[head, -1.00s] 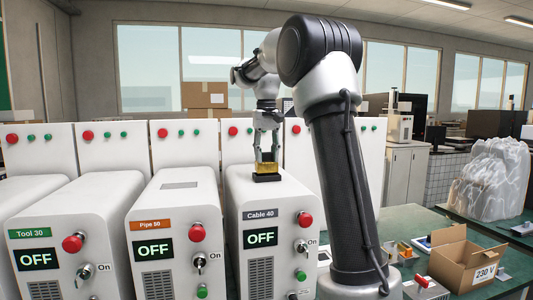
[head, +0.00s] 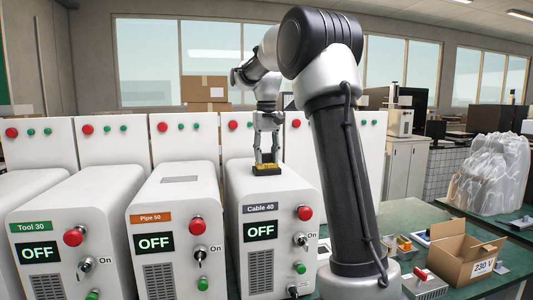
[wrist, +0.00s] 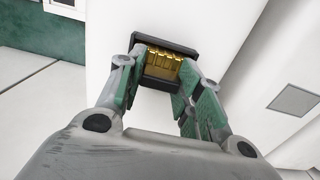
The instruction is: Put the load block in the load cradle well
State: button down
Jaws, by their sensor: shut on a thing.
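The load block is a small gold block (head: 267,167) (wrist: 162,64) at the tips of my gripper (head: 266,160) (wrist: 160,74). My gripper points down and is shut on the block, with a finger on each side. The load cradle is a black open frame (head: 267,173) (wrist: 170,41) on top of the Cable 40 cabinet (head: 262,190). In the wrist view its dark walls surround the block. In the head view the block's lower part is inside the cradle and only its top shows. I cannot tell whether it touches the well's floor.
White cabinets labelled Pipe 50 (head: 172,190) and Tool 30 (head: 55,200) stand to the left. White back panels with buttons (head: 185,142) rise behind them. A green bench at right holds an open cardboard box (head: 470,255). The cabinet top around the cradle is clear.

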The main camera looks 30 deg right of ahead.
jog(key=c, duration=0.9)
grip_release()
notch_tip(320, 180, up, 12)
